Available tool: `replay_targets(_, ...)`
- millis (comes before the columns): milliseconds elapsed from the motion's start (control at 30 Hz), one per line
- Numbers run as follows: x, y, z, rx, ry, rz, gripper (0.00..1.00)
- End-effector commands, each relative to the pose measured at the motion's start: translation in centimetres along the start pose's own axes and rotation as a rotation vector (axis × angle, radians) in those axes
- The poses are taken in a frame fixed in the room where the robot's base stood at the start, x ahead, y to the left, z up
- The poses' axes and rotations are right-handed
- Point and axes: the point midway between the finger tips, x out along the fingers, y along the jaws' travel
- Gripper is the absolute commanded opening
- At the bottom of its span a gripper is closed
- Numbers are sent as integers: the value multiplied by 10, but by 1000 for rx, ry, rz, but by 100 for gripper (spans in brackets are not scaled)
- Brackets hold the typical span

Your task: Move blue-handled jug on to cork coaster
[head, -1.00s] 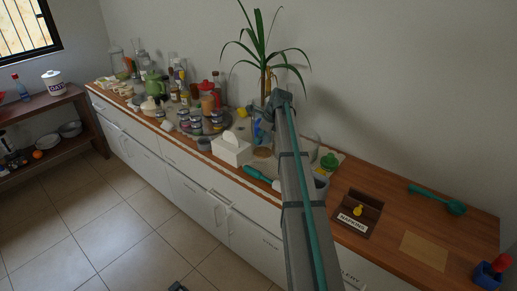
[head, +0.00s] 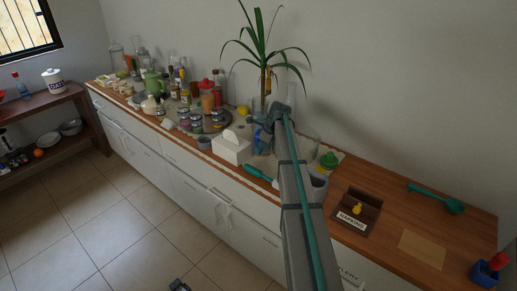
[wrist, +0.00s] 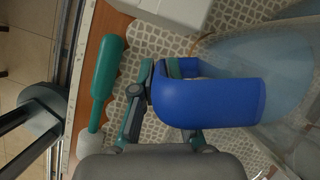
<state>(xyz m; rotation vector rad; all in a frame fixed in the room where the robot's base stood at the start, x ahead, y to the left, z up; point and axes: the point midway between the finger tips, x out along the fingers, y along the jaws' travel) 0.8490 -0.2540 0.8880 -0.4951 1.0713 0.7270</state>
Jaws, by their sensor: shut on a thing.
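The blue-handled jug has a clear body (wrist: 255,65) and a thick blue handle (wrist: 208,100) in the wrist view. My gripper (wrist: 172,72) is shut on the handle, with its fingers partly hidden behind it. In the head view the jug's blue part (head: 261,141) shows just left of my arm, in front of the potted plant. I cannot tell whether its base touches the counter. The cork coaster (head: 422,249) is a flat tan square, bare, on the right part of the wooden counter.
A white tissue box (head: 231,149) and a green-handled utensil (head: 259,173) lie close to the jug. A teal ladle (head: 437,198) lies behind the coaster.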

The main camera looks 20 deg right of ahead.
Motion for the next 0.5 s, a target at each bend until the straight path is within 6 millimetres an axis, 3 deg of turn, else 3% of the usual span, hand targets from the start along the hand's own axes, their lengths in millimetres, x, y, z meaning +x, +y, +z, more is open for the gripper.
replay_targets(33, 0, 0, 0, -1, -2, -2, 0)
replay_targets(67, 1, 0, 0, 0, 0, 0, 17)
replay_targets(200, 1, 0, 0, 0, 0, 0, 37)
replay_targets(500, 0, 0, 0, 0, 0, 0, 37)
